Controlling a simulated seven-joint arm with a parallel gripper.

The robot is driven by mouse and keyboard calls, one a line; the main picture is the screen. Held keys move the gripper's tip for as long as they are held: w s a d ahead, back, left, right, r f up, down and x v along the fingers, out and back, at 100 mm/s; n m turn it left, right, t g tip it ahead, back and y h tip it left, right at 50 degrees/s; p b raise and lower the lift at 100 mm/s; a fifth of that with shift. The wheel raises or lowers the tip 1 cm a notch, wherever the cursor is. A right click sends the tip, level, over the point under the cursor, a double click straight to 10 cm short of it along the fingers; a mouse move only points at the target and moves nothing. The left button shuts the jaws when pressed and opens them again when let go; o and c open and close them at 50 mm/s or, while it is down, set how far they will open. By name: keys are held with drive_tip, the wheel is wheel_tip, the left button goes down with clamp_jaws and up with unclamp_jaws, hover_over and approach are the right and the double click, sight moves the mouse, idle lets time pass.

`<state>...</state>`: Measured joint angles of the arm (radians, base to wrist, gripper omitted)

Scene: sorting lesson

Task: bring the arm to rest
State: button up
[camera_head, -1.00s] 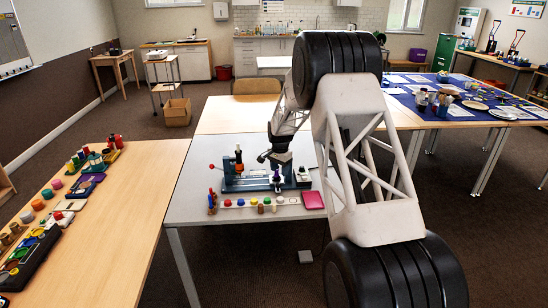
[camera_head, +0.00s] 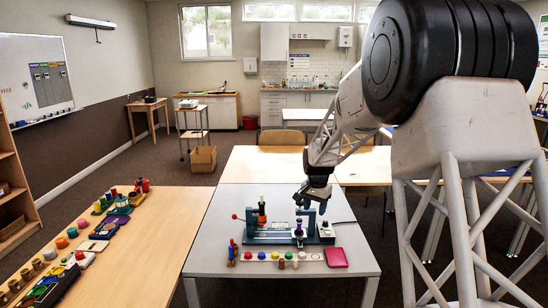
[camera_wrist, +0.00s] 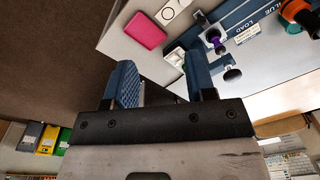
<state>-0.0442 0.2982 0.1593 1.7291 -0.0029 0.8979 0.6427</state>
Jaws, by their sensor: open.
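My gripper (camera_head: 314,196) is above the right part of the grey table (camera_head: 205,255) in the head view, over the right end of the blue fixture (camera_head: 270,238). In the wrist view its two blue fingers (camera_wrist: 168,85) are spread apart with nothing between them. The fixture also shows in the wrist view (camera_wrist: 245,15), with a purple piece (camera_wrist: 217,45) in it and an orange piece (camera_wrist: 297,10) farther along. The gripper looks apart from the fixture.
A pink block (camera_head: 336,257) lies at the table's right front, beside a row of several coloured pegs on a strip. The left wooden table (camera_head: 125,265) holds many coloured pieces. A cardboard box (camera_head: 203,159) stands on the floor behind. The grey table's front strip is clear.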

drive_tip(key=s+d+r+n, duration=0.1)
drive_tip(key=s+r, duration=0.3)
drive_tip(key=s, duration=0.5)
drive_tip(key=s+d+r+n+t, duration=0.1)
drive_tip(key=s+r, duration=0.4)
drive_tip(key=s, duration=0.4)
drive_tip(key=s+d+r+n, duration=0.1)
drive_tip(key=s+r, duration=0.3)
drive_tip(key=s, duration=0.5)
drive_tip(key=s+d+f+n+t, duration=0.1)
drive_tip(key=s+f+n, duration=0.1)
drive_tip(key=s, duration=2.5)
drive_tip(key=shift+s+n, duration=0.2)
drive_tip(key=shift+n, duration=0.6)
